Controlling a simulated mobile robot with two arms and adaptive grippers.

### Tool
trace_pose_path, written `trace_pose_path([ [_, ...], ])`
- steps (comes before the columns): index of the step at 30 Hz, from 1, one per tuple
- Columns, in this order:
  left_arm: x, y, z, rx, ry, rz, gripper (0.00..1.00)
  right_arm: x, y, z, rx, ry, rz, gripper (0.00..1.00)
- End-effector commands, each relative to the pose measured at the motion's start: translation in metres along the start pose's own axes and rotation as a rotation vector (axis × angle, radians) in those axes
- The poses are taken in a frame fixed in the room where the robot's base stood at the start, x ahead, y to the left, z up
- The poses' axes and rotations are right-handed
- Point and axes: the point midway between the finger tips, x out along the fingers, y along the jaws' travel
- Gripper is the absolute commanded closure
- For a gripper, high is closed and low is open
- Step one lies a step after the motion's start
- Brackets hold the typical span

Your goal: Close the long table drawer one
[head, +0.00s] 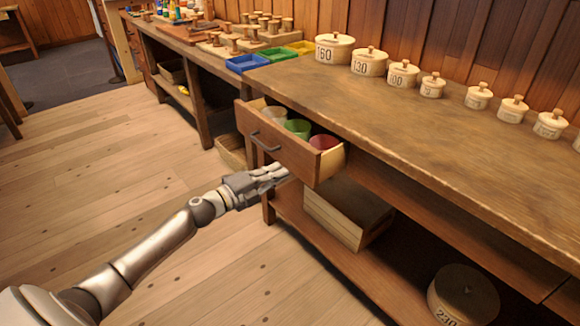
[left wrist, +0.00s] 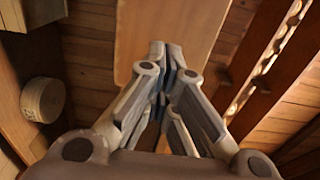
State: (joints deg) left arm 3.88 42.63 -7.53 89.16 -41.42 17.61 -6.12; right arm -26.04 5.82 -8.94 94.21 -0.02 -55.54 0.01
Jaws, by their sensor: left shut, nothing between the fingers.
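The long table (head: 400,125) runs along the wooden wall. Its drawer (head: 277,146) stands pulled out, with a dark bar handle (head: 265,142) on its front. Several coloured cups, including a green one (head: 298,127) and a pink one (head: 323,142), sit inside it. My left gripper (head: 284,174) is shut and empty, low in front of the drawer's front panel near its right end. I cannot tell whether it touches the panel. In the left wrist view, the shut fingers (left wrist: 165,55) point at a plain wooden surface. My right gripper is not in view.
Lidded round boxes, such as the one marked 160 (head: 334,48), line the tabletop. A shelf below holds a flat box (head: 347,212) and a round lidded box (head: 463,294). The floor at left is clear.

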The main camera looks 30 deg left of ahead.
Motion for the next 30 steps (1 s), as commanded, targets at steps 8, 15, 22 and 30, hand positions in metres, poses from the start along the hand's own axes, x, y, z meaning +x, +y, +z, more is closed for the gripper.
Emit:
trace_pose_path([
  [8,0.036,-0.001,0.0,-0.001,0.0,-0.002,1.0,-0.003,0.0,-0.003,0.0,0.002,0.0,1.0],
  [15,0.047,0.0,0.0,0.0,0.0,0.0,1.0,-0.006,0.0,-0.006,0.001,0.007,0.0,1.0],
  [22,0.048,0.0,0.0,0.0,0.0,0.001,1.0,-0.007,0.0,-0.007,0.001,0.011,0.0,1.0],
  [30,0.058,-0.001,0.0,-0.002,0.0,-0.002,1.0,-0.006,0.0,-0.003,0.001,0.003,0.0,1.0],
])
